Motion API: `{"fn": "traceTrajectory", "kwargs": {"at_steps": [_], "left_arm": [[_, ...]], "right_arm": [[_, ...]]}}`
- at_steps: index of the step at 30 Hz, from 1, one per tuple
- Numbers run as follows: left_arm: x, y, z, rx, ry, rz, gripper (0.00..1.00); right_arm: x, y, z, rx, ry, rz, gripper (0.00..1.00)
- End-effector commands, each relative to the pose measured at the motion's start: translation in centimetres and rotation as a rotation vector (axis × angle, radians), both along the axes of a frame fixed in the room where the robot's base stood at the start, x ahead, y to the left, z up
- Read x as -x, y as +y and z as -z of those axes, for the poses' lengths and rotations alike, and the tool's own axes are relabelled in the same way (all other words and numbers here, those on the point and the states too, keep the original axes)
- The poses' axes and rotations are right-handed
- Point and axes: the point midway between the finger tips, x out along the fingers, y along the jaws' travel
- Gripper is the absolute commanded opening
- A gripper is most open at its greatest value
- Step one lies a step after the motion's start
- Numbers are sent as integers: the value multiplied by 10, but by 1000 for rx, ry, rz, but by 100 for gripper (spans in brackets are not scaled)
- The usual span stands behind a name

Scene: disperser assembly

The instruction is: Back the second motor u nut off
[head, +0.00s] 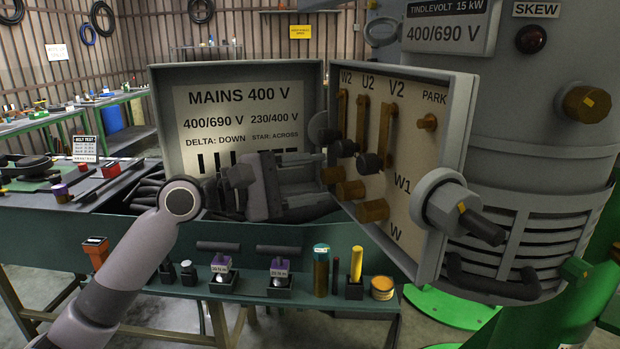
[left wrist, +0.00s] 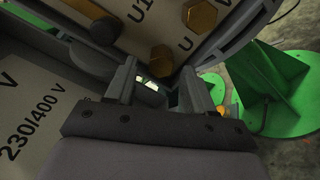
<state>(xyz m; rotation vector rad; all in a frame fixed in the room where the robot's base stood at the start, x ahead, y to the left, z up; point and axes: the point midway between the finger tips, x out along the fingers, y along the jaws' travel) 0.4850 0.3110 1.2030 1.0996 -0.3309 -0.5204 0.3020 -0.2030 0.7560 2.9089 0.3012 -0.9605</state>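The open terminal box on the motor has a pale board (head: 408,165) marked W2, U2, V2, W1 and W. Several brass and dark studs and nuts stick out of it. The leftmost lower brass nut (head: 333,175) sits at the board's left edge. My left gripper (head: 318,178) points right at this lower row. In the left wrist view (left wrist: 160,88) its fingers are apart, the U nut just beyond the tips. I cannot tell whether they touch it. My right gripper is not in view.
The box lid (head: 250,85) marked MAINS 400 V stands open behind my left gripper. A large cable gland (head: 440,200) projects from the board's right side. A bench shelf (head: 225,285) below holds small holders, bottles and an orange tin (head: 382,288).

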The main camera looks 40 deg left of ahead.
Motion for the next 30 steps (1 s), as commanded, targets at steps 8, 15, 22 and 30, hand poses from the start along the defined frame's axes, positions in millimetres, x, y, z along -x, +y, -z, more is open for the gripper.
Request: {"fn": "traceTrajectory", "kwargs": {"at_steps": [8,15,22,30], "left_arm": [[8,6,2,0,0,-1,53],[33,22,3,-1,0,-2,53],[52,35,2,1,1,-1,53],[60,40,0,0,0,0,53]], "right_arm": [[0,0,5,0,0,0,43],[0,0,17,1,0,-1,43],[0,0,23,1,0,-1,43],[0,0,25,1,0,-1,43]]}}
